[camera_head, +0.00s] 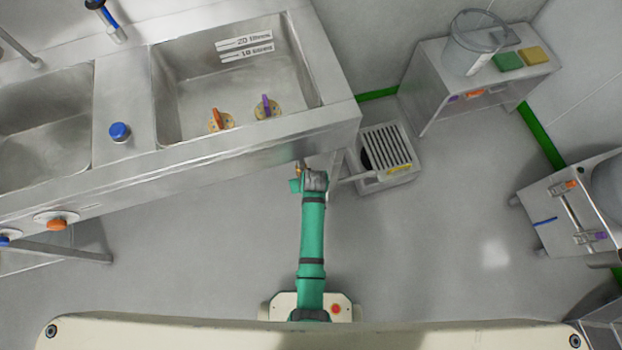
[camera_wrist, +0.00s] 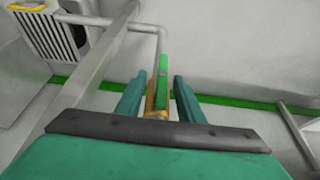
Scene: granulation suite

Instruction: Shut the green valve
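The green valve handle (camera_wrist: 164,72) shows in the wrist view as a narrow upright green bar above a brass body (camera_wrist: 157,106), on a thin grey pipe. My gripper (camera_wrist: 159,84) is open, with one teal finger to the left of the valve and one to the right. Gaps show between the fingers and the handle, so I see no clear contact. In the head view my gripper (camera_head: 299,176) is under the front edge of the sink bench, near its right end. A bit of brass shows there, but I cannot make out the handle clearly.
The steel sink bench (camera_head: 230,152) overhangs my gripper. A slatted floor drain (camera_head: 388,148) lies to the right, with the pipe (camera_wrist: 105,20) running towards it. A bench leg (camera_wrist: 98,62) crosses close by on the left. Open floor (camera_head: 440,250) lies right of my arm.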

